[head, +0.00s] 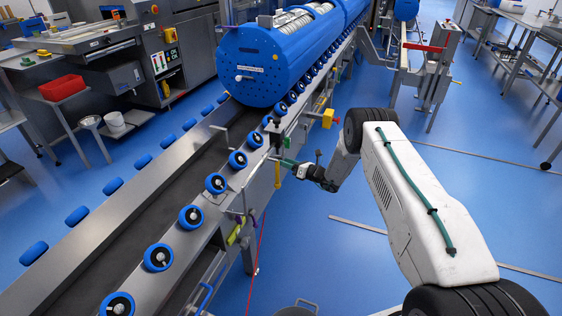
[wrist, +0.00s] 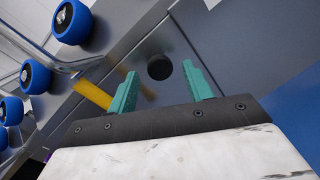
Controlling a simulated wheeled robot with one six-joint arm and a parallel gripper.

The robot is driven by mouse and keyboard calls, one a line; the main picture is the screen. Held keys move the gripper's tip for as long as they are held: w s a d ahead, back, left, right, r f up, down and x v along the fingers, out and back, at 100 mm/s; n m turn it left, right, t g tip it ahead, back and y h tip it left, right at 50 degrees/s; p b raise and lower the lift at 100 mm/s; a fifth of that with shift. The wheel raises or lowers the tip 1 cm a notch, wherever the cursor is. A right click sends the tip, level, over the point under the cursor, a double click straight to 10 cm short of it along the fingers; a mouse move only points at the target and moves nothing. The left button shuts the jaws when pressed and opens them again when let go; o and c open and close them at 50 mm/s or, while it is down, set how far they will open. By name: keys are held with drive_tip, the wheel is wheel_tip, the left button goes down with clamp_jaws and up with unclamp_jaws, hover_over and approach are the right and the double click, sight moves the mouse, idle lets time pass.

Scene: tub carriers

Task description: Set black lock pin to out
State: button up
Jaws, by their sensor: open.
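A black round knob (wrist: 159,67), likely the lock pin, shows in the wrist view on the grey side plate of the conveyor frame. It appears between and just beyond the two teal fingertips of my gripper (wrist: 160,75). The fingers are apart, and I see no contact with the knob. How far the knob stands out from the plate I cannot tell. In the head view my gripper (head: 287,163) is at the right side of the conveyor, and the knob cannot be made out there.
The roller conveyor (head: 190,245) with blue wheels carries a large blue drum (head: 262,75) at the back. A yellow part (wrist: 92,94) lies just left of my fingers in the wrist view. A yellow box (head: 327,118) sits on the frame. Blue floor right of the conveyor is mostly clear.

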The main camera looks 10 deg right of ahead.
drive_tip(key=shift+x, duration=1.65)
clamp_jaws()
drive_tip(key=shift+v, duration=1.3)
drive_tip(key=shift+w+d+f, duration=0.1)
drive_tip(key=shift+w+d, duration=0.05)
drive_tip(key=shift+d, duration=0.05)
unclamp_jaws()
drive_tip(key=shift+d, duration=0.2)
drive_tip(key=shift+a, duration=0.15)
drive_tip(key=v, duration=0.7)
drive_tip(key=shift+s+d, duration=0.25)
drive_tip(key=shift+s, duration=0.05)
